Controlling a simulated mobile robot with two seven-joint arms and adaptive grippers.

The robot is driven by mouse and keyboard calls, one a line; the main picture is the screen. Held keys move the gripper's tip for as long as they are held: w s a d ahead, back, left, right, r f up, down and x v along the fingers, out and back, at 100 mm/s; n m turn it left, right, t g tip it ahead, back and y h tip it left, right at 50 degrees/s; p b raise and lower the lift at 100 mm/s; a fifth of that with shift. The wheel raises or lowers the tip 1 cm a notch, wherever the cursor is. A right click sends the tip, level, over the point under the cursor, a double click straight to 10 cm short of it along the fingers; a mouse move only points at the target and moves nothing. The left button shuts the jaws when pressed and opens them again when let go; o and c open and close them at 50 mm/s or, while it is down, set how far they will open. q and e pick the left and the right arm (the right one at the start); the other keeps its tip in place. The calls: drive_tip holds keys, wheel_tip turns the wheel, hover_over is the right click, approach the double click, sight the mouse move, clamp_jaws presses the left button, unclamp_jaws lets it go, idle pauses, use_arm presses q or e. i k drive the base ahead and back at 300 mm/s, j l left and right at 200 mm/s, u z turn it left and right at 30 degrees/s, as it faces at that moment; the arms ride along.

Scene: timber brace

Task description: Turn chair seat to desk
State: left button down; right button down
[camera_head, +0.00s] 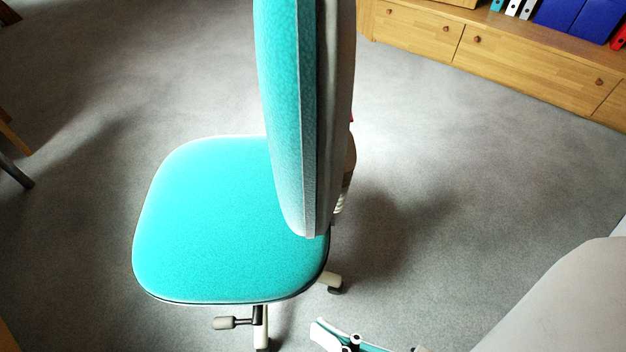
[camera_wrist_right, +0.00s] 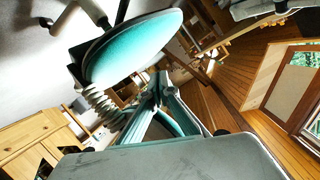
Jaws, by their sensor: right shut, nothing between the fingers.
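The office chair has a teal seat (camera_head: 215,220) and a tall teal backrest (camera_head: 290,110) with a grey back shell. In the head view the backrest stands at the seat's right side, so the seat's open front points left. A teal chair cushion (camera_wrist_right: 135,45) also shows in the right wrist view, above my gripper; I cannot tell whether it is seat or backrest. My right gripper (camera_head: 322,330) is at the bottom of the head view, below and right of the seat, apparently apart from it. Its fingers (camera_wrist_right: 162,85) are shut and empty. The desk cannot be clearly identified. My left gripper is out of view.
A wooden cabinet (camera_head: 500,58) with drawers and binders stands at the back right. A dark furniture leg (camera_head: 15,172) shows at the left edge. A lever (camera_head: 232,323) sticks out under the seat. The grey carpet (camera_head: 440,180) around the chair is clear.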

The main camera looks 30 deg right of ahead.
sight(213, 230)
drive_tip(key=k+z, duration=0.35)
drive_tip(key=k+l+z, duration=0.15)
drive_tip(key=z, duration=0.15)
drive_tip(key=k+l+z, duration=0.15)
drive_tip(key=z, duration=0.3)
drive_tip(key=k+u, duration=0.1)
